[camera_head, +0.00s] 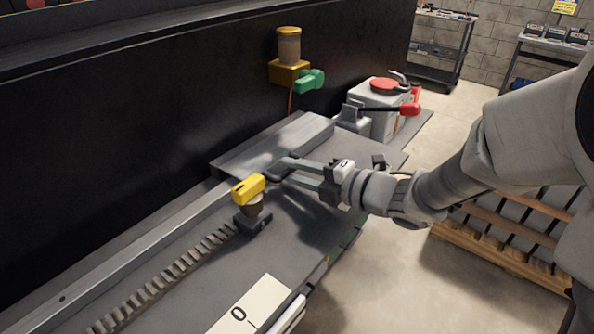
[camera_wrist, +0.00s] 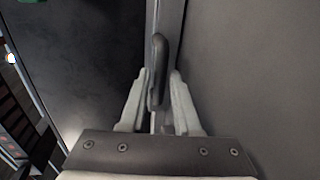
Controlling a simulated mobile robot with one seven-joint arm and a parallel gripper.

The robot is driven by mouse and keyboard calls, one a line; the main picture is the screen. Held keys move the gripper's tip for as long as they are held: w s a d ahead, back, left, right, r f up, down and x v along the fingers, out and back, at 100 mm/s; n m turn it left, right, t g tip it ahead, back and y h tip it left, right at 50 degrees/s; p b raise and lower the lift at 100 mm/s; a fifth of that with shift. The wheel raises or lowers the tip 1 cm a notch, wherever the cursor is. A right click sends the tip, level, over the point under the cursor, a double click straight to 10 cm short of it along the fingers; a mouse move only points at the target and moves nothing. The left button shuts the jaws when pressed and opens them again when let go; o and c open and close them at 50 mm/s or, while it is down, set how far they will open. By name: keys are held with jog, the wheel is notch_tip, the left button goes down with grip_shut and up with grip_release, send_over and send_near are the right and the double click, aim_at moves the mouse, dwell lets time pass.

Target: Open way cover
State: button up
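The way cover (camera_head: 262,147) is a grey sheet-metal box lying along the machine bed, against the dark wall; its smooth grey surface also shows in the wrist view (camera_wrist: 240,75). A dark rounded handle (camera_head: 276,172) stands at its near end. My gripper (camera_head: 285,169) reaches in from the right at this handle. In the wrist view, the handle (camera_wrist: 158,65) stands between the two pale fingers of my gripper (camera_wrist: 160,85). The fingers are apart; the left one looks close to the handle, with a narrow gap on the right. Contact is hard to judge.
A yellow unit with a green handle (camera_head: 310,81) is on the wall. A grey box with red parts (camera_head: 383,95) stands beyond. A wooden pallet (camera_head: 500,255) is at right.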

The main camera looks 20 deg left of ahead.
grip_shut()
dwell(1.3)
